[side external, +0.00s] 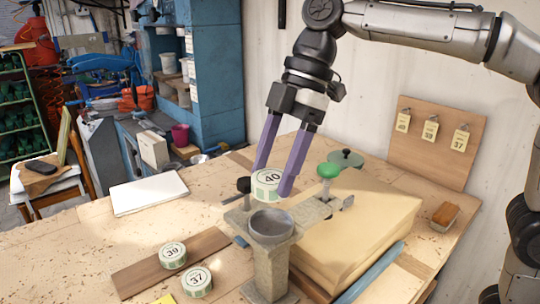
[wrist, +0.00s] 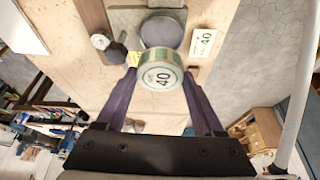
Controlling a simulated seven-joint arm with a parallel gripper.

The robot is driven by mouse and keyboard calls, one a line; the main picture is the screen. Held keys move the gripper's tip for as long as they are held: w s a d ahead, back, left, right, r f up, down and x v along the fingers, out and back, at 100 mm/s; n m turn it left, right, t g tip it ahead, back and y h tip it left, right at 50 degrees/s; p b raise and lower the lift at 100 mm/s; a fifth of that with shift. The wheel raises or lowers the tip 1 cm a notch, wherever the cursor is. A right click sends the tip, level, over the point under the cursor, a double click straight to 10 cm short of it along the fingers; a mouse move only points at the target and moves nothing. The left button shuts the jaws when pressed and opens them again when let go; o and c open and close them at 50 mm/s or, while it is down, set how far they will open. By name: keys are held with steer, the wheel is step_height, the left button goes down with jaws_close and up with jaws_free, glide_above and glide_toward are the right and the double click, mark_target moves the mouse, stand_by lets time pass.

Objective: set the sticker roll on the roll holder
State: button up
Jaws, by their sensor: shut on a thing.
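My gripper (side external: 278,190) has its purple fingers shut on a white-and-green sticker roll (side external: 267,179) marked 40. The roll is held level, label up, in the air above the workbench. In the wrist view the roll (wrist: 161,75) sits between the fingertips (wrist: 161,80). The roll holder appears to be the round grey dish (side external: 271,222) on a stone-like post. The dish is below the roll in the side view, with a gap between them. In the wrist view the dish (wrist: 161,31) lies just beyond the roll, which hides its near edge.
Rolls marked 39 (side external: 173,254) and 37 (side external: 198,281) stand on and beside a wooden strip (side external: 150,275) at front left. A green-knobbed lever (side external: 328,172) rises behind the dish. A yellowish block (side external: 350,230) fills the right. A tag marked 40 (wrist: 203,43) lies beside the dish.

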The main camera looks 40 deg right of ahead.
steer(key=shift+f, duration=2.8)
steer(key=shift+f, duration=0.55)
steer(key=o, duration=1.1)
steer(key=v, duration=1.1)
